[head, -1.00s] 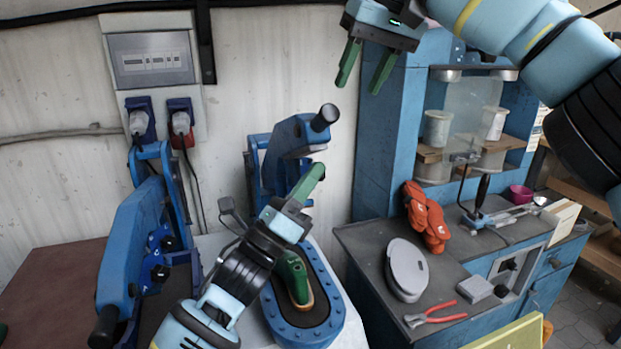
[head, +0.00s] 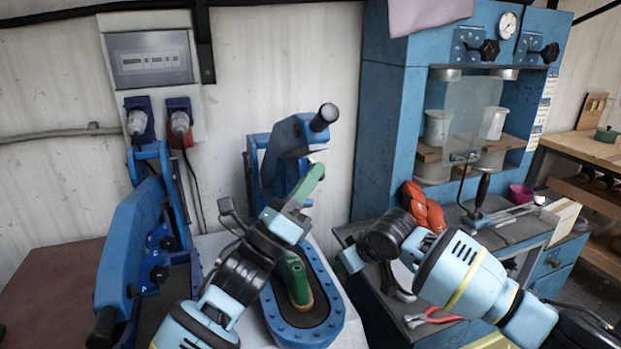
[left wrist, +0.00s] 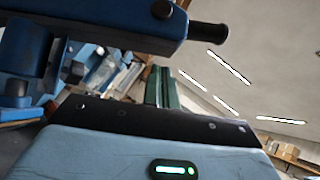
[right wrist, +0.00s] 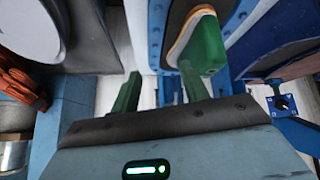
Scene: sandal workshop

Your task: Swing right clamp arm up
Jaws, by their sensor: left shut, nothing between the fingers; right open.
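The right clamp arm (head: 290,143) is blue with a black knob handle (head: 324,117); it slants up to the right, handle end high. In the left wrist view the clamp arm (left wrist: 100,22) crosses the top. My left gripper (head: 314,177) is shut and empty, its green fingers just below the handle end; I cannot tell whether they touch it. Below is a green shoe last (head: 295,278) on the blue oval press bed (head: 335,315).
The left clamp (head: 130,245) stands at left with its handle low. On the right, the workbench holds orange gloves (head: 425,207), red pliers (head: 434,316) and a lever tool (head: 479,200). A blue cabinet (head: 385,130) stands behind. Wall sockets (head: 160,118) are at upper left.

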